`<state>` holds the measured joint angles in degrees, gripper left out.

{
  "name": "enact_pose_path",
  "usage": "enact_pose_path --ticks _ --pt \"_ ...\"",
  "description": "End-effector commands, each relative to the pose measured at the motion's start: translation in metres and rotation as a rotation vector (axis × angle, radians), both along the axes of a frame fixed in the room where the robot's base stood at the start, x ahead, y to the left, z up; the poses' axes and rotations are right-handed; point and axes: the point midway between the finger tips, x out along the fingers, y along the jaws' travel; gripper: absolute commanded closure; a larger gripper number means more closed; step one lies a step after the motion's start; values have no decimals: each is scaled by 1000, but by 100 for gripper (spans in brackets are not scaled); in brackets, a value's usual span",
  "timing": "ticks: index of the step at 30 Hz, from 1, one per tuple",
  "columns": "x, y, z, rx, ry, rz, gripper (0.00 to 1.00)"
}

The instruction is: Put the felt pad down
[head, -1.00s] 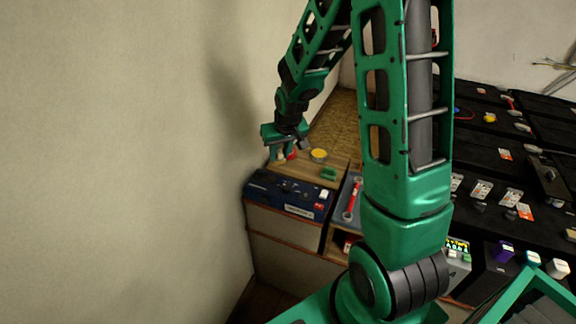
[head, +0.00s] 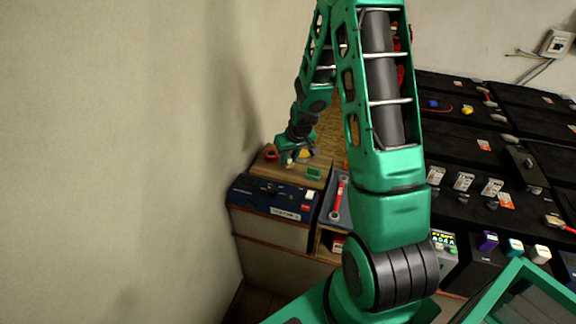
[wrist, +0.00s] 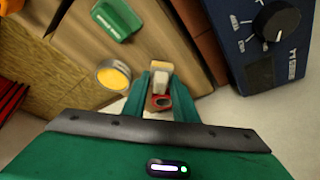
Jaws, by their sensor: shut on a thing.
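My gripper (wrist: 160,92) is shut on a small pale beige block, which I take to be the felt pad (wrist: 161,77), in the wrist view. The pad is largely hidden by the fingers, and I cannot tell whether it touches the surface below. In the head view my gripper (head: 295,154) is low over a wooden top (head: 284,172) by the wall. The pad cannot be made out clearly there.
A small red thing (head: 271,152) is at the gripper's left. A round yellow-topped tin (wrist: 113,75) and a green block (wrist: 117,19) stand nearby. A blue instrument with a knob (head: 270,196) is in front. The wall rises close on the left.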

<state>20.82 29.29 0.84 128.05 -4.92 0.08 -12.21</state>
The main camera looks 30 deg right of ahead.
Motion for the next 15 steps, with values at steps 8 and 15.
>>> enact_pose_path --ticks 8,15 --pt "0 0 -31 0 1 0 99" --pt "0 0 -31 0 0 0 99"
